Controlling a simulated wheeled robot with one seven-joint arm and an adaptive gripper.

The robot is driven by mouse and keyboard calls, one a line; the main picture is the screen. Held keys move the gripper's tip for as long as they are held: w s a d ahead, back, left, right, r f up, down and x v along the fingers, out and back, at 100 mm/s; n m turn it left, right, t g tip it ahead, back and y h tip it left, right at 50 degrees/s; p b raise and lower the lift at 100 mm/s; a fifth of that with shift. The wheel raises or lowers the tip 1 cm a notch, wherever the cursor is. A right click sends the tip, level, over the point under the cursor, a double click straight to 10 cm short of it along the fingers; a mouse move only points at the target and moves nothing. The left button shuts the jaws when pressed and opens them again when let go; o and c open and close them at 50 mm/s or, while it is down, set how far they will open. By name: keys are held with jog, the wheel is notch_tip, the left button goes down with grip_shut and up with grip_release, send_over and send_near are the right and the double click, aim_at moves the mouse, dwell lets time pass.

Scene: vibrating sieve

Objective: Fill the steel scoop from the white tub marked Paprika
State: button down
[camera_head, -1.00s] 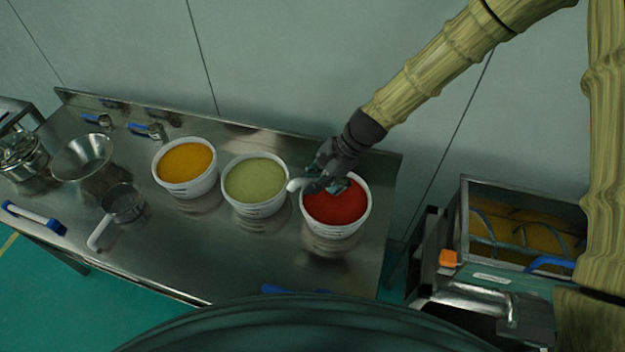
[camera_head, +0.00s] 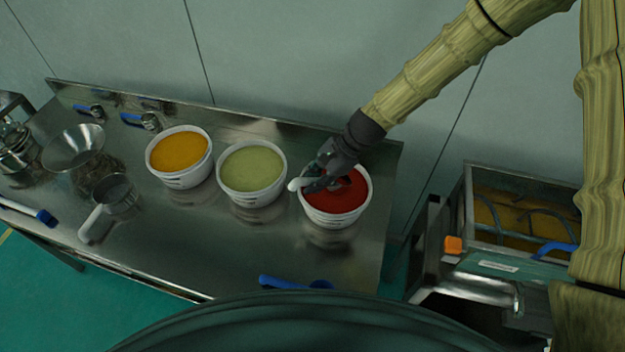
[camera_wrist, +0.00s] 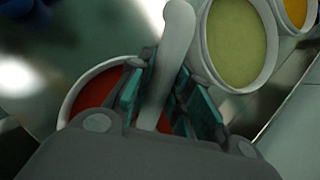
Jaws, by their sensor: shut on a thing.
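The white tub of red powder (camera_head: 346,210) stands at the right end of the steel bench; its label is too small to read. It also shows in the wrist view (camera_wrist: 80,95), partly behind my fingers. My gripper (camera_head: 322,178) is over the tub's left rim, shut on a white handle (camera_head: 296,184). The handle also shows in the wrist view (camera_wrist: 177,38), running between the finger pads (camera_wrist: 160,95). The scoop's steel bowl is mostly hidden by the gripper, with a small part seeming to show against the red powder. I cannot tell whether it holds powder.
Tubs of green (camera_head: 252,172) and orange (camera_head: 180,155) powder stand left of the red tub. A pale-handled sieve or pan (camera_head: 116,190), a funnel (camera_head: 74,148) and blue-handled tools (camera_head: 140,120) lie further left. A machine with an open hopper (camera_head: 520,215) stands right. A wall backs the bench.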

jog(key=shift+w+d+f+b, duration=0.3)
jog(key=shift+d+f+b, duration=0.1)
jog(key=shift+f, duration=0.3)
jog(key=shift+w+d+f+b, duration=0.25)
jog(key=shift+d+f+b, duration=0.15)
jog(key=shift+f, duration=0.35)
jog(key=shift+w+d+f+b, duration=0.3)
jog(key=shift+d+f+b, duration=0.1)
jog(key=shift+f, duration=0.3)
